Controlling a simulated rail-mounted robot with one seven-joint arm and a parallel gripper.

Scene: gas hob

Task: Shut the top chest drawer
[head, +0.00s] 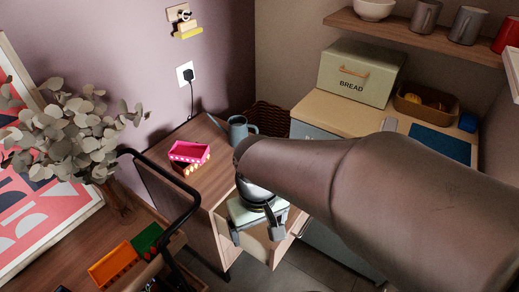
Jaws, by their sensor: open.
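The wooden chest (210,145) stands against the wall in the middle of the head view. Its top drawer (279,252) is pulled out toward the lower right, and part of its pale inside shows. A bar handle (303,226) shows at the right of the drawer front. My gripper (256,235) is open, with its fingers apart and pointing down over the open drawer. Nothing shows between the fingers. My arm hides the right part of the drawer area, and I cannot tell whether a finger touches the drawer.
On the chest top stand a pink crate (189,151) and a grey-blue watering can (239,129). A black cart rail (185,215) rises at the left, near orange and green bins (113,265). A counter with a bread box (361,72) stands behind my arm. Floor (310,262) shows below.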

